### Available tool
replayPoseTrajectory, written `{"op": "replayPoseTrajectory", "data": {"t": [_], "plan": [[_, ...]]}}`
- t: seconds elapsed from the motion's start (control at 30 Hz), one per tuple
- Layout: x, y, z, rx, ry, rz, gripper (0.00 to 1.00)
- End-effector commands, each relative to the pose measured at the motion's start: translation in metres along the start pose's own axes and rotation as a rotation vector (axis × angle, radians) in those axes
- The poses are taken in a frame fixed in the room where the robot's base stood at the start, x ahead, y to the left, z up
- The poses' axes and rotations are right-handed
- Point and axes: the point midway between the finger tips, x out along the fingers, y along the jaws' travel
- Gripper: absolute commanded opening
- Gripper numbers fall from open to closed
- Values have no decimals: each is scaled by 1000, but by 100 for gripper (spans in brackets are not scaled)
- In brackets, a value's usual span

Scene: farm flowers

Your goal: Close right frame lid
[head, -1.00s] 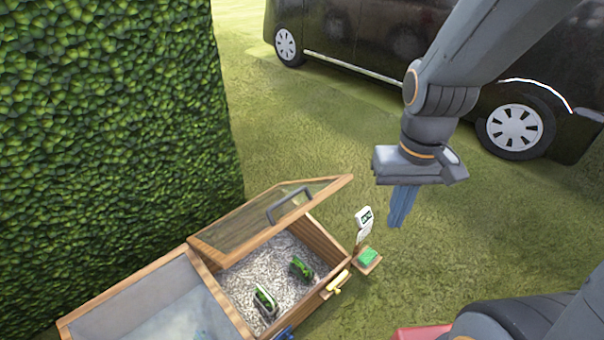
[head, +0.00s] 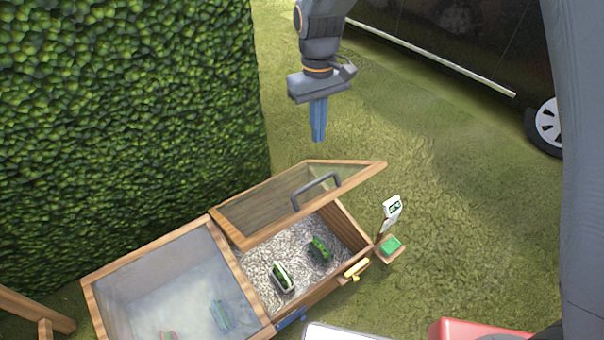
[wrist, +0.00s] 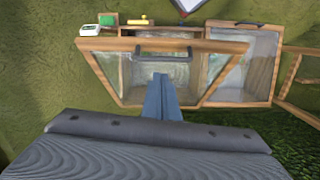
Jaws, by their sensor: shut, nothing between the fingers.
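The right frame lid (head: 268,208) is a wood-edged clear panel with a dark grey handle (head: 316,190). It stands tilted open over the right frame (head: 322,292), whose gravel bed shows below it. My gripper (head: 318,140) is shut and empty, pointing down in the air above and behind the lid in the head view. In the wrist view, my gripper (wrist: 161,80) shows in front of the lid (wrist: 205,85), with the handle (wrist: 165,50) past the fingertips. I see no contact with the lid.
The left frame (head: 175,280) adjoins the right one, its clear lid down. A green hedge (head: 120,130) stands behind the frames. A small sign (head: 391,208) and a green button (head: 390,244) stand to the right. A dark van (head: 460,50) is at the back; grass lies between.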

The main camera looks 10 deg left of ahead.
Motion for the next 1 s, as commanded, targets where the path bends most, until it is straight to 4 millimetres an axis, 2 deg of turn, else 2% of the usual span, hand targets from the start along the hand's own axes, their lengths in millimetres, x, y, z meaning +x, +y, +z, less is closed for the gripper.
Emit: {"op": "replayPoseTrajectory", "data": {"t": [0.03,0.1,0.23,0.47,0.87,1.0], "plan": [[4,-16,-15,-40,-5,2,0],[7,-31,-29,-77,-7,5,0],[12,-45,-40,-114,-12,7,0],[36,-47,-40,-118,-15,7,0],[113,-46,-39,-117,-15,7,0],[125,-44,-24,-117,-12,7,0]]}}
